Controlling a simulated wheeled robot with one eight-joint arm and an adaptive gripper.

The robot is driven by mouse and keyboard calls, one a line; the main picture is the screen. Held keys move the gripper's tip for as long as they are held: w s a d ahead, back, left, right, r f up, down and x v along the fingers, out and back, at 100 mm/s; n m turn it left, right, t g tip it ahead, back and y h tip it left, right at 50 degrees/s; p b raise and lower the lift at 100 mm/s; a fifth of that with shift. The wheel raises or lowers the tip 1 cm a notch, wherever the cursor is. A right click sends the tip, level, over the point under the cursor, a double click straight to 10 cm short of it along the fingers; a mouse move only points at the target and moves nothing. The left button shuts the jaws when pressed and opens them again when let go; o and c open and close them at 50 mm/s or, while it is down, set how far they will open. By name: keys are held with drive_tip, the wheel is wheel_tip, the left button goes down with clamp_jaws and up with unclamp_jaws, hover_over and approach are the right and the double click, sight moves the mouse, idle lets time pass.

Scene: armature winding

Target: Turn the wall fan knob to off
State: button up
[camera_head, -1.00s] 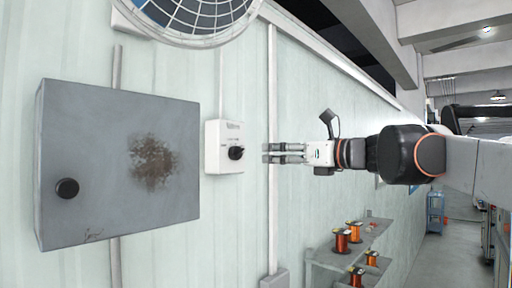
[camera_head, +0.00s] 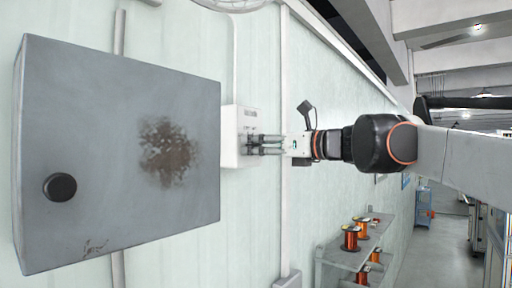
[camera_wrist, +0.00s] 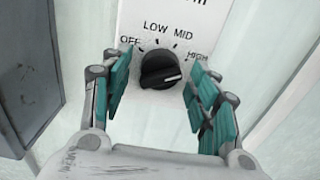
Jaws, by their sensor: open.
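The white fan control box (camera_head: 230,150) is on the wall, just right of the grey cabinet. It fills the upper middle of the wrist view (camera_wrist: 150,14), with the labels OFF, LOW, MID and HIGH. The round black knob (camera_wrist: 158,70) sits below these labels, and a pale mark on it points to the right, a little below HIGH. My gripper (camera_head: 256,145) reaches the box from the right. In the wrist view its teal finger pads (camera_wrist: 160,72) stand open on both sides of the knob, with gaps visible. In the head view the fingers hide the knob.
A grey wall cabinet (camera_head: 100,120) with a black round knob (camera_head: 60,187) juts out close to the left of the control box. The fan (camera_head: 228,4) shows at the top edge. A shelf with copper spools (camera_head: 350,238) stands lower right.

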drive_tip(key=shift+s+d, duration=0.15)
drive_tip(key=shift+d, duration=0.05)
drive_tip(key=shift+a, duration=0.1)
drive_tip(key=c, duration=1.1)
drive_tip(key=shift+o, duration=0.2)
drive_tip(key=n, duration=0.4)
drive_tip(key=shift+n, duration=0.4)
drive_tip(key=n, duration=1.9)
drive_tip(key=shift+r+p, duration=0.15)
drive_tip(key=shift+p, duration=0.15)
